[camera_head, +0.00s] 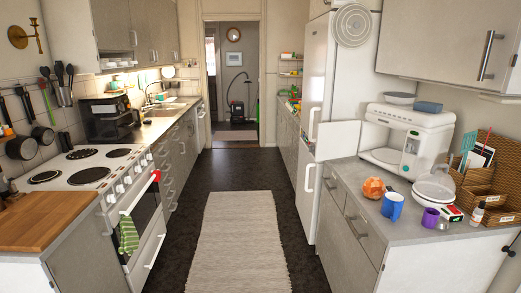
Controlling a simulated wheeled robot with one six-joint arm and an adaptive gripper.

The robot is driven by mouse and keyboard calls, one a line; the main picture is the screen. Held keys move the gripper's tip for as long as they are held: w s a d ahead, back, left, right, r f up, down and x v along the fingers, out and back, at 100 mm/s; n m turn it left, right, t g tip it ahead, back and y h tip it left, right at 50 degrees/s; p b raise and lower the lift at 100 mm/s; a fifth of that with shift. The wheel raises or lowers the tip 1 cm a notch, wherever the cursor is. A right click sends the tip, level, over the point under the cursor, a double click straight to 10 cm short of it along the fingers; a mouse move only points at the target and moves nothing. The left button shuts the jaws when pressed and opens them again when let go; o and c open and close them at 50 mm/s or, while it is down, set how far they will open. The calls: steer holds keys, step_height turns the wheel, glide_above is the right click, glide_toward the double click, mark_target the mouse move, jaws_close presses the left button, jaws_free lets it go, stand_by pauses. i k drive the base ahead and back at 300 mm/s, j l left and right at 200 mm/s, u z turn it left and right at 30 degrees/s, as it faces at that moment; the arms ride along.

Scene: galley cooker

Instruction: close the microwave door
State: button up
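A white microwave (411,133) stands on the right-hand counter, with a panel of green controls on the right of its front. Its cavity shows, and a white panel (338,140) sticks out to the left from its left side, over the counter's edge in front of the fridge. This panel looks like its door, standing wide open. The hinge is too small to make out clearly. My gripper is not in view.
The counter (390,235) holds an orange ball (373,188), a blue mug (392,207), a purple cup (430,217) and wicker baskets (486,203). A pale rug (242,240) lies along the clear aisle. A cooker (95,172) stands left, a tall white fridge (318,80) right.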

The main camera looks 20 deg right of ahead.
mark_target(334, 139)
steer(key=i+l+u, duration=0.2)
steer(key=i, duration=1.2)
steer(key=i+j, duration=0.1)
steer(key=i, duration=0.5)
steer(key=i+j, duration=0.1)
steer(key=i, duration=0.55)
steer(key=i+j, duration=0.1)
steer(key=i, duration=0.5)
steer(key=i+l+z, duration=0.1)
steer(key=i+z, duration=0.15)
steer(key=z, duration=0.2)
steer(key=i+z, duration=0.3)
steer(key=z, duration=0.15)
steer(key=i+j+z, duration=0.1)
steer(key=i+z, duration=0.15)
steer(key=z, duration=0.2)
steer(key=i+j+z, duration=0.2)
steer(key=z, duration=0.25)
steer(key=i+j+z, duration=0.1)
steer(key=i+z, duration=0.3)
steer(key=i+j+z, duration=0.2)
steer(key=z, duration=0.25)
